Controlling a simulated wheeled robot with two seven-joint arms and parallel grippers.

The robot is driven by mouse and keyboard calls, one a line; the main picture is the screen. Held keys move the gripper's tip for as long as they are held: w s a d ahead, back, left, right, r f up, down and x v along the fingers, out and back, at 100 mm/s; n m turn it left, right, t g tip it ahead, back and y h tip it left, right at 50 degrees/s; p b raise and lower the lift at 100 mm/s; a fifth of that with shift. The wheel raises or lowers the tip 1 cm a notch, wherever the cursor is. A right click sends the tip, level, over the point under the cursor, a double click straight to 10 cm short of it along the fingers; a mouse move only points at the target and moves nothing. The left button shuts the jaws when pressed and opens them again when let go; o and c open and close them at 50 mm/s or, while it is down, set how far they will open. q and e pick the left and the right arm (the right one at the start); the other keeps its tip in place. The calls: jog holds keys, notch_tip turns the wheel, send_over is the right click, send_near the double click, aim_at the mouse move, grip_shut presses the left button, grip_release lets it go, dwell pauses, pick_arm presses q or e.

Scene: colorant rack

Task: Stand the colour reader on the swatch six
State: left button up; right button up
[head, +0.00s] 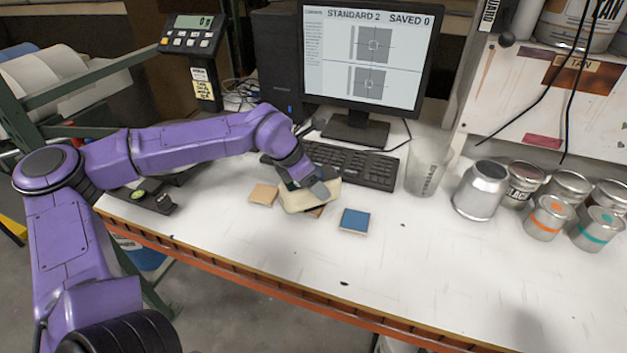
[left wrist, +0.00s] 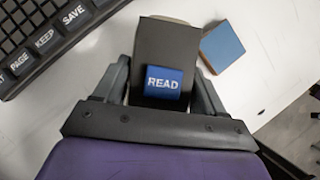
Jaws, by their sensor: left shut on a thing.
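The colour reader (head: 298,199) is a cream-bodied block in the head view. In the left wrist view the reader (left wrist: 166,48) shows a dark top face with a blue READ button. My left gripper (head: 308,186) is shut on it, with one finger on each side in the left wrist view (left wrist: 163,95). A brownish swatch (head: 316,212) shows partly from under the reader; whether they touch is hidden. A tan swatch (head: 263,194) lies to its left and a blue swatch (head: 355,220) to its right, also in the left wrist view (left wrist: 222,46). No swatch number is readable. My right gripper is out of view.
A keyboard (head: 350,165) lies behind the reader, below a monitor (head: 368,55) reading "STANDARD 2 SAVED 0". A translucent cup (head: 426,168) and several paint cans (head: 482,190) stand to the right. A scale display (head: 193,35) stands behind my arm. The front right table is clear.

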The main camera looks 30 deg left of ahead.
pick_arm(q)
jog(key=o, duration=1.6)
jog(key=b+v, duration=0.1)
jog(key=v, duration=1.1)
jog(key=shift+s, duration=0.1)
